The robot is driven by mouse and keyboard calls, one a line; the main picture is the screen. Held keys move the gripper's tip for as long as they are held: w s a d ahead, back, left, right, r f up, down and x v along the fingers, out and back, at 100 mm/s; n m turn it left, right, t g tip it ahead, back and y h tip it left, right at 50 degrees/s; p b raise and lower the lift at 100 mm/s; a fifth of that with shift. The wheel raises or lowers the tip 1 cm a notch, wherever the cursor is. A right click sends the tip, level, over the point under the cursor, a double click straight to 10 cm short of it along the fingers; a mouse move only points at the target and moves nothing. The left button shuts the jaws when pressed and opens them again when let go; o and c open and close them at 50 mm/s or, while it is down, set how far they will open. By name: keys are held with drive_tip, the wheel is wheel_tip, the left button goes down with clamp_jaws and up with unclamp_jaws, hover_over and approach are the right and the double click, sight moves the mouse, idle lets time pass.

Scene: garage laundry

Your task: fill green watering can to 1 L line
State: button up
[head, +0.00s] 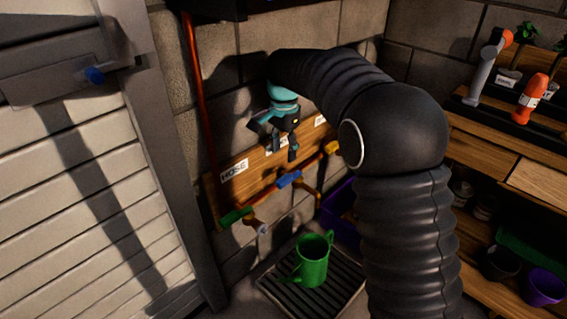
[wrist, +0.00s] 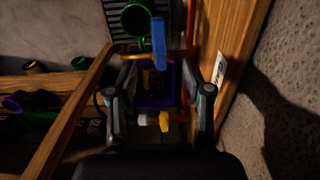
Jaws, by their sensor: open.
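The green watering can (head: 313,262) stands upright on a dark slatted grate on the floor, below the taps. Its opening shows at the top of the wrist view (wrist: 137,19). I cannot make out a 1 L line or any water. On the wall pipe are a green handle (head: 235,215), a blue handle (head: 290,179) and a yellow handle (head: 331,147). The wrist view also shows the blue handle (wrist: 158,42) and yellow handle (wrist: 164,122). My gripper (head: 281,153) is open and empty, in front of the board and above the blue handle in the picture.
The wooden board carries a HOSE label (head: 234,170); other labels are partly hidden by my gripper and arm. A purple crate (head: 341,207) stands beside the grate (head: 348,299). A wooden shelf unit (head: 487,143) with bottles and pots is at right. A shutter (head: 75,190) is at left.

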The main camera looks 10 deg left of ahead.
drive_tip(key=shift+r, duration=1.3)
